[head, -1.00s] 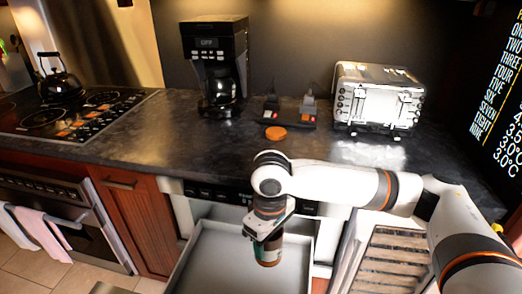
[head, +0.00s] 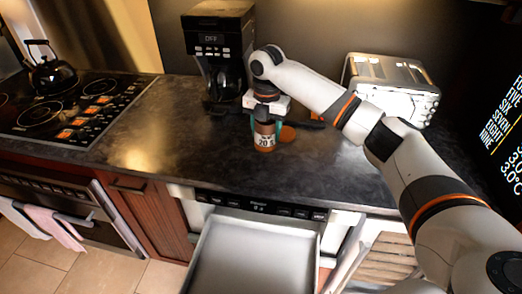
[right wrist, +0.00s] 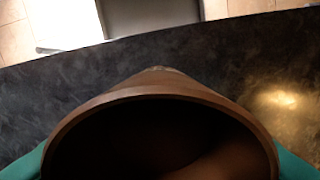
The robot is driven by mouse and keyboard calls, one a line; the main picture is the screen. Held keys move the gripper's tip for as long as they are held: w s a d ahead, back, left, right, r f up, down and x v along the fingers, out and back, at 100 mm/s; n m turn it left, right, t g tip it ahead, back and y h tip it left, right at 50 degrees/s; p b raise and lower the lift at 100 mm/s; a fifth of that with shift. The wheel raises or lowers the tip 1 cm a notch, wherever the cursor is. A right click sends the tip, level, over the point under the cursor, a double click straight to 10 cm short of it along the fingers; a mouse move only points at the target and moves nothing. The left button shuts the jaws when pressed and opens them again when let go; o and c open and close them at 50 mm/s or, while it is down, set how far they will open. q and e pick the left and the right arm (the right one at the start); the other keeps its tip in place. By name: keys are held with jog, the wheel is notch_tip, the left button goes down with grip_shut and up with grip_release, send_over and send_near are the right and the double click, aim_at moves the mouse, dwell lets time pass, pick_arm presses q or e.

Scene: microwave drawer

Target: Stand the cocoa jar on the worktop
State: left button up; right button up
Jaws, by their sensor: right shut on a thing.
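The cocoa jar (head: 264,141) is brown with a pale label, upright over the worktop (head: 185,135), in front of the coffee maker. My right gripper (head: 266,120) is shut on it from above. The right wrist view looks down into the jar's open brown mouth (right wrist: 160,95), with teal fingertips at both sides. I cannot tell whether the jar's base touches the worktop or is slightly above it. My left gripper is not in view.
An orange-brown disc (head: 288,134) lies beside the jar. The coffee maker (head: 219,48) and toaster (head: 392,85) stand behind. The drawer (head: 255,255) below is open and looks empty. The worktop left of the jar is clear up to the hob (head: 75,108).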

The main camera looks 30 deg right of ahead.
jog(key=shift+w+d+r+n, duration=0.4)
jog(key=shift+w+r+n, duration=0.1)
jog(key=shift+w+n, duration=0.3)
jog(key=shift+f+p, duration=0.25)
jog(key=shift+p, duration=0.15)
notch_tip(320, 180, down, 8)
jog(key=shift+f+p, duration=0.15)
jog(key=shift+p, duration=0.9)
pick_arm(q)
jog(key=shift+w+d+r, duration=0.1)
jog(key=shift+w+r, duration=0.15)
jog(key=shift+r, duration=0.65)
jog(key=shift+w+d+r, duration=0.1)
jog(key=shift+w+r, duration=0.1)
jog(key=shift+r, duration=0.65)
pick_arm(e)
jog(key=shift+f, duration=0.5)
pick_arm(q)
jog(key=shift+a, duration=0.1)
pick_arm(e)
jog(key=shift+f, duration=0.1)
jog(key=o, duration=1.1)
